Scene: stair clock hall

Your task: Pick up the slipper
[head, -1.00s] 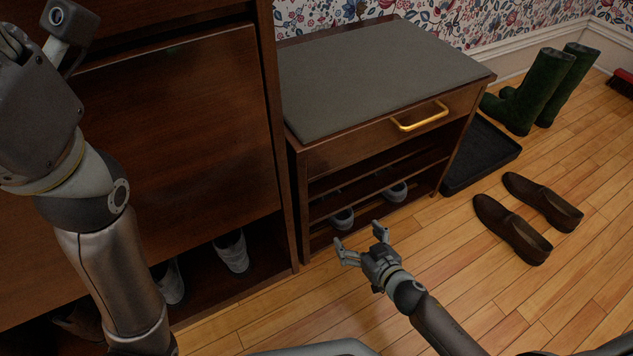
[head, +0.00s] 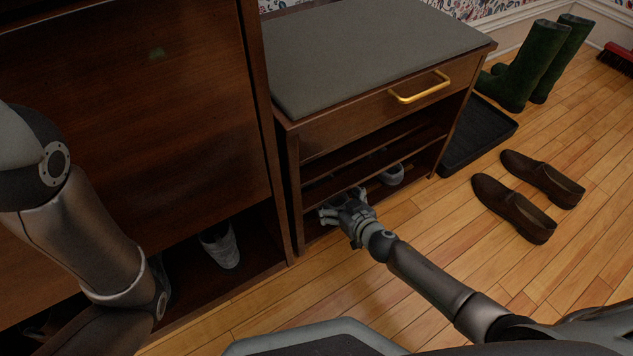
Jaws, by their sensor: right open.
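A grey slipper-like shoe (head: 391,175) lies in the open lower part of a dark wooden bench (head: 345,141). A second grey shoe to its left is mostly hidden behind my right gripper (head: 338,203). That gripper is open at the front of the bench's lower shelf, its fingers pointing into the opening. I cannot tell whether the fingers touch the shoe. A pair of brown slip-on shoes (head: 512,208) lies on the floor to the right, apart from the gripper. My left arm comes in at the left; its gripper is out of the picture.
A tall dark cabinet (head: 130,110) stands left of the bench, with a grey shoe (head: 220,246) in its lower opening. Right of the bench are a black tray (head: 478,136), green boots (head: 530,66) and a red brush (head: 617,57). The wooden floor in front is mostly clear.

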